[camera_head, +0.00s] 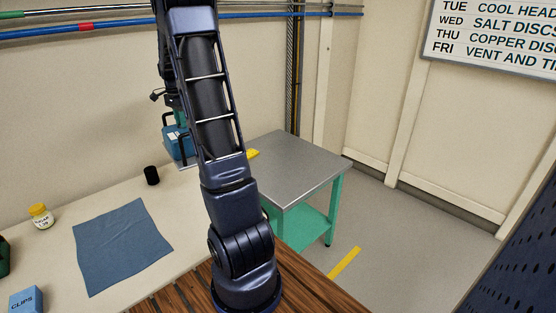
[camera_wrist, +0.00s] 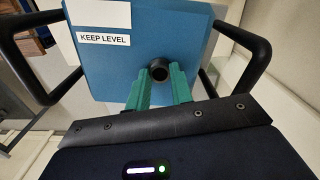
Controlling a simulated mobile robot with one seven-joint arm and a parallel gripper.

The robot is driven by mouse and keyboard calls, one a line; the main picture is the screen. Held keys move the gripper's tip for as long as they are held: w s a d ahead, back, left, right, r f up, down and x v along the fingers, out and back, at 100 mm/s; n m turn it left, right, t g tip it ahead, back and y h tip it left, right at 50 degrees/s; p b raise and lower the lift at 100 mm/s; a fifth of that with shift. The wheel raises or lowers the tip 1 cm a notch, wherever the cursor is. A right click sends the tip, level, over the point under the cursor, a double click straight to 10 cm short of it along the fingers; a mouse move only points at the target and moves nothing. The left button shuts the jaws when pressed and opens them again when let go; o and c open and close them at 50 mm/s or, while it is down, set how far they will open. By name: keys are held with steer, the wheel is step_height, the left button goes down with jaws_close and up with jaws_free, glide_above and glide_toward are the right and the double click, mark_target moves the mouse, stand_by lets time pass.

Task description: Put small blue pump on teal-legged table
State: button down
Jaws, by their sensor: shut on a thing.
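The small blue pump (camera_head: 172,147) is a blue box with dark handles, partly hidden behind my arm in the head view. In the wrist view the pump (camera_wrist: 192,25) fills the top, with a "KEEP LEVEL" label, a black handle on each side and a black round knob. My gripper (camera_wrist: 160,74) has teal fingers, shut on that knob. In the head view the pump hangs under my wrist near the far end of the cream bench; its height over the bench is unclear.
The cream bench (camera_head: 180,205) holds a blue-grey cloth (camera_head: 120,245), a black cylinder (camera_head: 152,175), a yellow-lidded jar (camera_head: 41,216) and a blue "CLIPS" box (camera_head: 26,300). A small yellow thing (camera_head: 253,153) shows beside my arm near the metal table. Pipes run along the back wall.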

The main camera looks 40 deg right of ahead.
steer(key=s+d+f+m, duration=0.1)
steer(key=d+m, duration=0.4)
steer(key=d, duration=1.1)
steer(key=s+d+f+m, duration=0.15)
steer(key=d+m, duration=0.25)
steer(key=d, duration=1.2)
steer(key=s+d+f+m, duration=0.1)
steer(key=s+d+m, duration=0.1)
steer(key=s+d, duration=0.45)
steer(key=s+d+f+m, duration=0.2)
steer(key=s+d+m, duration=0.15)
steer(key=d, duration=0.65)
steer(key=s+d+f+m, duration=0.1)
steer(key=s+d+m, duration=0.1)
steer(key=s+d, duration=0.45)
step_height(320, 180, down, 19)
steer(key=w+d, duration=0.1)
steer(key=shift+w, duration=0.2)
steer(key=shift+d, duration=0.1)
steer(key=c, duration=1.2)
jaws_free()
steer(key=shift+f, duration=0.1)
steer(key=shift+c, duration=0.2)
